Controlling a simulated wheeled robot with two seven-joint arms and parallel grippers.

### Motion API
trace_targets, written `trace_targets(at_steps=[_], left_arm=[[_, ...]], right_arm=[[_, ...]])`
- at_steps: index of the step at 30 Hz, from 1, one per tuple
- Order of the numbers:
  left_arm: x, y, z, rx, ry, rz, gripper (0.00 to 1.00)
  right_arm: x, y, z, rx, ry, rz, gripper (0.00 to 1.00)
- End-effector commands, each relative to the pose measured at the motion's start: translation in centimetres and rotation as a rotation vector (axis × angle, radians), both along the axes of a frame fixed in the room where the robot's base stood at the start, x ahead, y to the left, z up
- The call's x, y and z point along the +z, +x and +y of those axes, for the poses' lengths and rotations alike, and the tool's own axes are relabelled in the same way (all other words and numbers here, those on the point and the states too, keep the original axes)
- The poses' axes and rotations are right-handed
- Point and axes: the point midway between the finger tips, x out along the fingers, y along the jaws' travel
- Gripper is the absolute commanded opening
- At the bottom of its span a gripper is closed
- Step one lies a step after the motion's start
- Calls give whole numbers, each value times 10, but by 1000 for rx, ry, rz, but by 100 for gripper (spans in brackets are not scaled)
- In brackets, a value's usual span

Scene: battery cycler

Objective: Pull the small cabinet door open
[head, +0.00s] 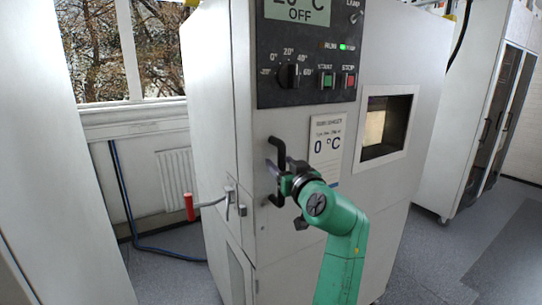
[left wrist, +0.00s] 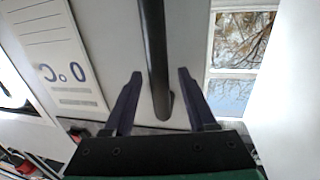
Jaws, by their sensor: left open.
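The cabinet door (head: 289,230) is a pale grey front panel below the black control panel, and it looks shut. Its black vertical bar handle (head: 277,147) is near the panel's left edge. My left gripper (head: 274,170), on a green arm, is at the middle of the handle and hides part of it. In the left wrist view the handle (left wrist: 154,50) runs between the two open fingers of my left gripper (left wrist: 159,75), with a gap visible on each side. My right gripper is not in view.
A control panel (head: 305,55) with a knob and buttons is above the door. A square window (head: 386,127) is to the right. A lever latch (head: 230,200) and a red-tipped handle (head: 189,207) are at the left. Another cabinet (head: 475,110) stands far right.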

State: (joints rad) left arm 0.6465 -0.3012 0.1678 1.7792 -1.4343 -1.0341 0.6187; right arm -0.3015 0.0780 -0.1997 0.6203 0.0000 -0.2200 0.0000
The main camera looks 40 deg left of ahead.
Motion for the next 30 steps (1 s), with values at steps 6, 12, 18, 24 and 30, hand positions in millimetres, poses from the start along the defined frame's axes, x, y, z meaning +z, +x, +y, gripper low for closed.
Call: trace_targets(at_steps=[6,12,18,24,30], left_arm=[[0,0,-2,1,0,0,57],[0,0,-2,0,0,0,23],[0,0,-2,0,0,0,0],[0,0,-2,1,0,0,0],[0,0,-1,1,0,0,0]], right_arm=[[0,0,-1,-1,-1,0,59],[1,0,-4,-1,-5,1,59],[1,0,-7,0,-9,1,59],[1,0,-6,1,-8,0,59],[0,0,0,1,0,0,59]])
